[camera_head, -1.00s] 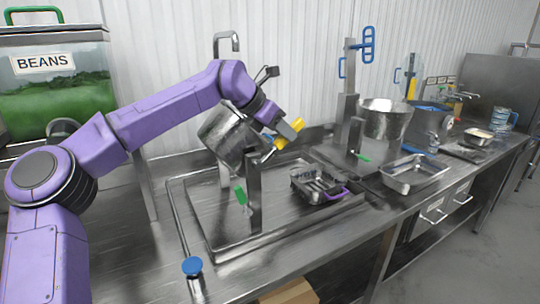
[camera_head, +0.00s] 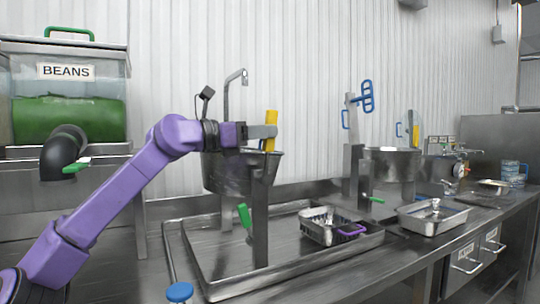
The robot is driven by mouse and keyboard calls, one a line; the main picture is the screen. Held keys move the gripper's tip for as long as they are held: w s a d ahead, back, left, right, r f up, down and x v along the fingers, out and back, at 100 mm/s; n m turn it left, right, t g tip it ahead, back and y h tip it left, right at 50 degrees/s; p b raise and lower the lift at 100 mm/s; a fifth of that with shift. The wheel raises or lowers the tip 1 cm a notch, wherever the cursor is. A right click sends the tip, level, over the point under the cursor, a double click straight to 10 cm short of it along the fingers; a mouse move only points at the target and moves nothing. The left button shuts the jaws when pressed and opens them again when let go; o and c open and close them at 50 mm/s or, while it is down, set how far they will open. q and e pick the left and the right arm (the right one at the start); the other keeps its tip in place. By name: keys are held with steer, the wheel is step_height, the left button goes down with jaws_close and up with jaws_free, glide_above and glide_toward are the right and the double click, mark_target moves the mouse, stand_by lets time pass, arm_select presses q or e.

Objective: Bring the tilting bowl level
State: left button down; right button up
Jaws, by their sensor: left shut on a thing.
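The tilting bowl (camera_head: 238,174) is a metal pot hung on a steel post (camera_head: 261,215) above a shallow tray (camera_head: 215,282). Its rim looks close to level, and its yellow handle (camera_head: 271,117) stands nearly upright at its right side. My left gripper (camera_head: 266,132) is shut on the yellow handle, with the arm reaching in from the left. The gripper and arm hide part of the bowl's rim, and the bowl's inside is hidden. My right gripper is out of view.
A green lever (camera_head: 244,216) sits on the post. A small metal pan (camera_head: 326,229) with a purple handle stands in the tray. A second bowl (camera_head: 392,165) and a metal tray (camera_head: 432,221) lie to the right. A BEANS container (camera_head: 66,95) stands at the left.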

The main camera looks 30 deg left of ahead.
arm_select(q)
steer(key=shift+s+a+r+t+b, duration=0.3)
steer(key=shift+s+a+t+b, duration=0.15)
steer(key=shift+s+t+b, duration=0.2)
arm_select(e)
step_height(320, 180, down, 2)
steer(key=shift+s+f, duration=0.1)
arm_select(q)
steer(key=shift+w, duration=0.1)
steer(key=c, duration=1)
jaws_free()
steer(key=shift+d+f+g, duration=0.1)
steer(key=shift+g, duration=0.15)
